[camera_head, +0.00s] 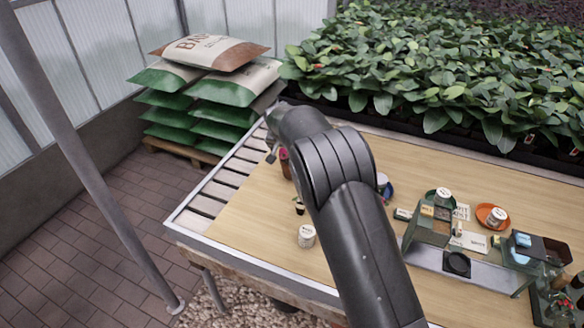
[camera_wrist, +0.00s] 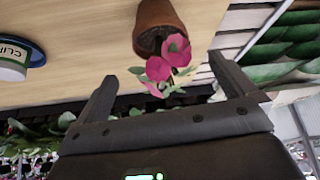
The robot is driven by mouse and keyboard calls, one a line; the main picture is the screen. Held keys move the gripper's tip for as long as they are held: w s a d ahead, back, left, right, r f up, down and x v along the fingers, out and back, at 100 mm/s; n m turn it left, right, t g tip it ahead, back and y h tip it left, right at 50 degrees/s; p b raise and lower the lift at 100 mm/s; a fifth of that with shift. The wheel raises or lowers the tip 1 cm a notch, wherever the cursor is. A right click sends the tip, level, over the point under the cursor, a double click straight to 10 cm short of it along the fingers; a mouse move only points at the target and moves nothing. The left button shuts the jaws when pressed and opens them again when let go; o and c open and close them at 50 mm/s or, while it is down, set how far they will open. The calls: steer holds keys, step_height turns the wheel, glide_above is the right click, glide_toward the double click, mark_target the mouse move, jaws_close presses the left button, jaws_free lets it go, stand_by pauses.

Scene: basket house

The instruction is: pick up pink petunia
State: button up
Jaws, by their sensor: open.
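The pink petunia (camera_wrist: 168,62) shows in the wrist view, with pink blooms and green leaves in a terracotta pot (camera_wrist: 160,18). Its blooms lie between the fingertips of my gripper (camera_wrist: 164,84), which is open with nothing clamped. The pot is beyond the fingertips, on the wooden tabletop. In the head view, a reddish-brown pot (camera_head: 285,164) shows partly behind my arm. My gripper (camera_head: 271,148) is mostly hidden there by my own arm, and the blooms cannot be made out.
A cup marked "CLIP" (camera_wrist: 12,66) sits on a blue dish at left in the wrist view. In the head view, a white labelled pot (camera_head: 306,236) and a small black seedling pot (camera_head: 299,206) stand near my arm. A green caddy (camera_head: 428,226) is right. Sacks (camera_head: 215,85) are stacked behind.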

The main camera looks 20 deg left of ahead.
steer(key=x, duration=1)
steer(key=shift+w+f, duration=0.2)
steer(key=shift+w, duration=0.05)
steer(key=shift+c, duration=0.2)
steer(key=c, duration=1)
steer(key=shift+r, duration=0.15)
